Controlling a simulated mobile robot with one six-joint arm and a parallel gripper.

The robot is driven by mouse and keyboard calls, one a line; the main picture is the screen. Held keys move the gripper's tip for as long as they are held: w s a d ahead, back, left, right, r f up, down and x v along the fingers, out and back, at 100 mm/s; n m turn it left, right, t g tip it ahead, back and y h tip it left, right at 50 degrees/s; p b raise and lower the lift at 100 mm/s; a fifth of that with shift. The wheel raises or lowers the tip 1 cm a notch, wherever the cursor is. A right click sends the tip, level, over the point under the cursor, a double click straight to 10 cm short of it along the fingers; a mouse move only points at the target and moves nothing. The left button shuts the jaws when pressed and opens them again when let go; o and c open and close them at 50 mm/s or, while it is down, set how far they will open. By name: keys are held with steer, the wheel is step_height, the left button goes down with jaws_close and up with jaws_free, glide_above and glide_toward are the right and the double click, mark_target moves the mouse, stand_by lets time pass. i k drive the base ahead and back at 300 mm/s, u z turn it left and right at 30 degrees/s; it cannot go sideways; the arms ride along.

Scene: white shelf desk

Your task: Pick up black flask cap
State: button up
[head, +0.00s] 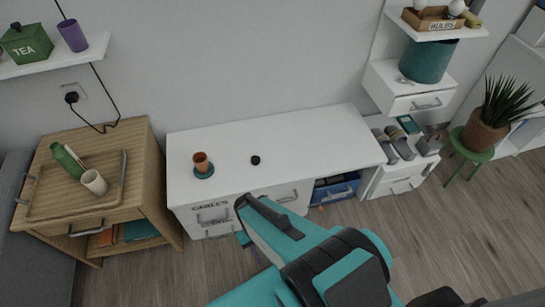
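The black flask cap (255,160) is a small dark round piece lying on the white desk top (310,140), near its middle. Nothing touches it. My teal and black arm rises from the bottom of the head view, and its upper end is in front of the desk drawers, below the cap in the picture. I cannot make out my gripper's fingers; they do not show clearly past the arm.
A wooden cabinet at left bears a tray (52,208) with a green bottle (68,162) and a beige cup (94,182). The desk right of the cap is clear.

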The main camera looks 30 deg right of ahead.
mark_target(254, 159)
steer(key=z, duration=0.45)
steer(key=k, duration=1.2)
steer(key=u, duration=1.15)
steer(key=i, duration=1)
steer(key=z, duration=0.1)
